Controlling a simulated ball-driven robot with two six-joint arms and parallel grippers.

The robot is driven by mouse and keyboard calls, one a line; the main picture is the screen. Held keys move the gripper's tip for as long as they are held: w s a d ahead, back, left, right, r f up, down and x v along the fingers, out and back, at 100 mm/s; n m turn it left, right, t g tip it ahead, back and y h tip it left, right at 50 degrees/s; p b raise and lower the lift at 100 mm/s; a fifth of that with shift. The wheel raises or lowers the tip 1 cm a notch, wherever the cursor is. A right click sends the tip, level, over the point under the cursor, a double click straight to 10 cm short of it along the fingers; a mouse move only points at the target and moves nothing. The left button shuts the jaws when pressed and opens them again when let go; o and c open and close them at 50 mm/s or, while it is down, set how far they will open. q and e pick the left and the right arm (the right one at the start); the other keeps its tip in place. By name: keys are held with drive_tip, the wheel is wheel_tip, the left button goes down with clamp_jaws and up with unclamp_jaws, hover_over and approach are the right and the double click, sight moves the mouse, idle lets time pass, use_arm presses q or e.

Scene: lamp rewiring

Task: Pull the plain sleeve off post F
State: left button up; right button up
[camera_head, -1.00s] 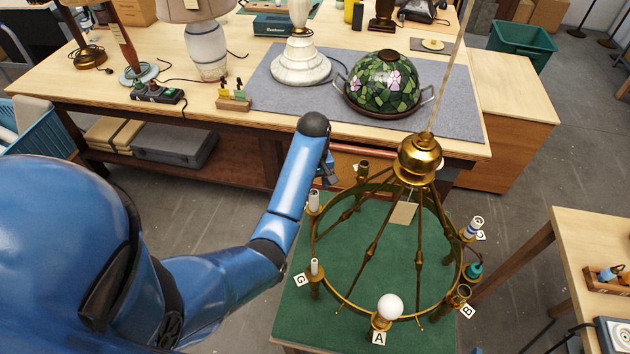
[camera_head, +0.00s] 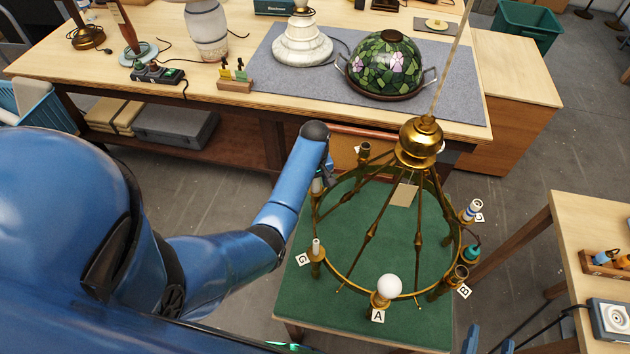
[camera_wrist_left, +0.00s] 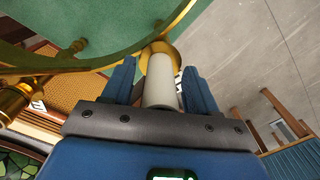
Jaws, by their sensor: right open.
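The plain white sleeve (camera_wrist_left: 162,88) stands on its brass post at the left of the chandelier ring (camera_head: 345,292). No letter is readable at this post. My left gripper (camera_head: 322,180) is at this post and largely hides it in the head view. In the left wrist view its blue fingers (camera_wrist_left: 160,85) stand on either side of the sleeve, with a narrow gap on the left; contact on the right is unclear. The sleeve still meets the brass cup (camera_wrist_left: 172,52). Two blue tips of my right gripper (camera_head: 490,343) show apart at the bottom edge, away from the chandelier.
The chandelier hangs over a green-topped table (camera_head: 345,230). Post G (camera_head: 316,250) has a thin white sleeve; post A (camera_head: 388,288) has a white globe. Posts B and C are at the right. A workbench (camera_head: 250,105) with lamps stands behind, and a side table (camera_head: 590,230) at right.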

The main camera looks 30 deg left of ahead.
use_arm(q)
drive_tip(key=c, duration=1)
clamp_jaws()
drive_tip(key=shift+r, duration=0.15)
drive_tip(key=shift+r+p, duration=2.55)
drive_tip(key=shift+p, duration=0.1)
wheel_tip(320, 180, up, 2)
drive_tip(key=shift+r, duration=1.35)
